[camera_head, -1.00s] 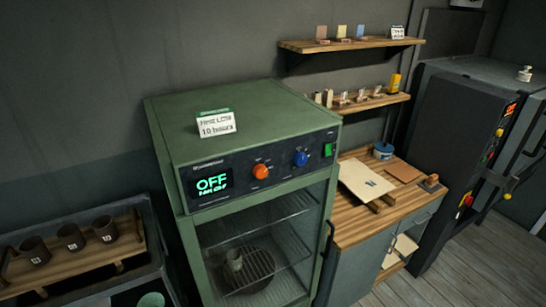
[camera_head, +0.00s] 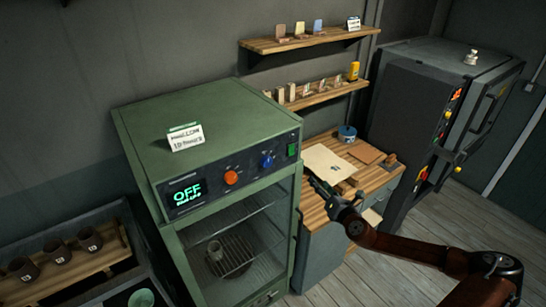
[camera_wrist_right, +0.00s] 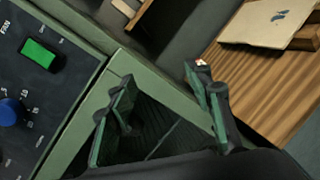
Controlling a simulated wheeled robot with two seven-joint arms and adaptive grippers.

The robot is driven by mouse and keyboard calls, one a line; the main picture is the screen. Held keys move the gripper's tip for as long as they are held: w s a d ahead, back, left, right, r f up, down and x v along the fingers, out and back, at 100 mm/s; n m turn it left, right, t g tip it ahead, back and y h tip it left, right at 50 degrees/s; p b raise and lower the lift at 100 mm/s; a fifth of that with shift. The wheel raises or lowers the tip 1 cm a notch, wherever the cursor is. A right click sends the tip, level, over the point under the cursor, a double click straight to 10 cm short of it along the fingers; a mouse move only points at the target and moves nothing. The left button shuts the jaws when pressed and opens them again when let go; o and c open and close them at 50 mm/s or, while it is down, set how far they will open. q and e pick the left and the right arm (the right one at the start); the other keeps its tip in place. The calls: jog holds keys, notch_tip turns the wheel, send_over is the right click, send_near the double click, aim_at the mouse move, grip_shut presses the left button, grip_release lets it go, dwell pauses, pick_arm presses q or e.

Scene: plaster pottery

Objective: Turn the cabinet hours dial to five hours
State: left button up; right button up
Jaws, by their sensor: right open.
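The green cabinet (camera_head: 215,115) has a dark front panel with an orange knob (camera_head: 231,177) and a blue knob (camera_head: 266,161). The blue knob also shows at the left edge of the right wrist view (camera_wrist_right: 10,112), with small numbers around it; its pointer is too unclear to read. The display (camera_head: 187,194) reads OFF. A lit green switch (camera_head: 292,150) sits right of the blue knob. My right gripper (camera_head: 318,186) is open and empty, to the right of the panel and apart from the knobs; its two fingers show in the right wrist view (camera_wrist_right: 158,85). My left gripper is out of view.
A card (camera_head: 186,138) reading "10 hours" stands on the cabinet top. A wooden workbench (camera_head: 313,209) with boards is at right, below two shelves (camera_head: 305,38). A dark kiln-like unit (camera_head: 405,105) stands farther right. A rack with dark cups (camera_head: 57,250) is at lower left.

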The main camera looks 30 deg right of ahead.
jog(key=s+a+r+n+t+y+p, duration=0.15)
jog(key=a+r+n+y, duration=0.35)
jog(key=a+r, duration=0.55)
jog(key=n+y, duration=0.1)
jog(key=n, duration=0.3)
send_near(269, 163)
jog(key=w, duration=0.2)
jog(key=w+p, duration=0.1)
jog(key=w, duration=0.2)
jog(key=w+a+p, duration=0.1)
jog(key=w, duration=0.1)
jog(key=shift+w+a, duration=0.1)
jog(key=shift+w, duration=0.05)
jog(key=shift+w+a+f, duration=0.1)
jog(key=shift+w+f, duration=0.05)
jog(key=shift+w, duration=0.3)
jog(key=shift+m, duration=0.3)
jog(key=c, duration=1.1)
